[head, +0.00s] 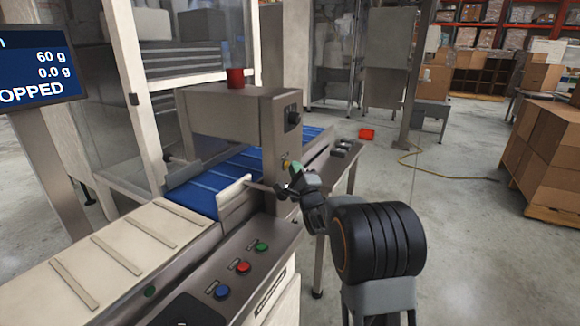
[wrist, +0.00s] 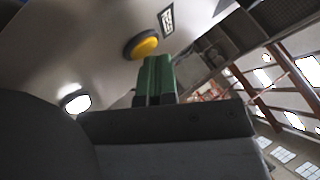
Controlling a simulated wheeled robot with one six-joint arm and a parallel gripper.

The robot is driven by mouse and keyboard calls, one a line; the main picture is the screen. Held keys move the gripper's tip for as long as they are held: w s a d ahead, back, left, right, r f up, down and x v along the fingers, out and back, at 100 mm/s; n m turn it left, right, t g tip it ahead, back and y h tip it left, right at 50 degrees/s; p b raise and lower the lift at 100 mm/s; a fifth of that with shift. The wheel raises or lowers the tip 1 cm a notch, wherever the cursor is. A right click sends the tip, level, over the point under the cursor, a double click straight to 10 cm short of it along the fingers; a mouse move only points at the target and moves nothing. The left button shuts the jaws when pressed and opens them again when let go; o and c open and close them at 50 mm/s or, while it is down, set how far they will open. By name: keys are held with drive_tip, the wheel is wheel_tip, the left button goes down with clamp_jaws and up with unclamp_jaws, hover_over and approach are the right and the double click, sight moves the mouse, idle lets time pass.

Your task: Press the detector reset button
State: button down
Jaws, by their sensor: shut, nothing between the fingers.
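The metal detector (head: 240,122) is a grey metal arch over a blue belt. A yellow button (head: 286,164), taken as its reset button, sits on the side of the arch facing my arm. In the wrist view the yellow button (wrist: 146,43) has a dark collar and lies just above the fingertips. My gripper (head: 295,171) is shut and empty, its green fingertips close beside the button. The green fingers (wrist: 155,78) point toward the button in the wrist view. I cannot tell whether they touch it.
A black rotary switch (head: 292,118) is above the button. A lower panel carries blue (head: 222,291), red (head: 243,267) and green (head: 262,247) buttons. A red beacon (head: 235,78) tops the arch. The screen (head: 40,68) reads 60 g and 0.0 g. Floor at right is clear before the boxes (head: 545,155).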

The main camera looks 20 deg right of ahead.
drive_tip(key=shift+s, duration=0.1)
drive_tip(key=shift+s+d+b, duration=0.3)
drive_tip(key=shift+s+d, duration=0.2)
drive_tip(key=shift+d, duration=0.05)
drive_tip(key=shift+s+d+b, duration=0.35)
drive_tip(key=shift+s+d, duration=1.35)
drive_tip(key=shift+s, duration=0.15)
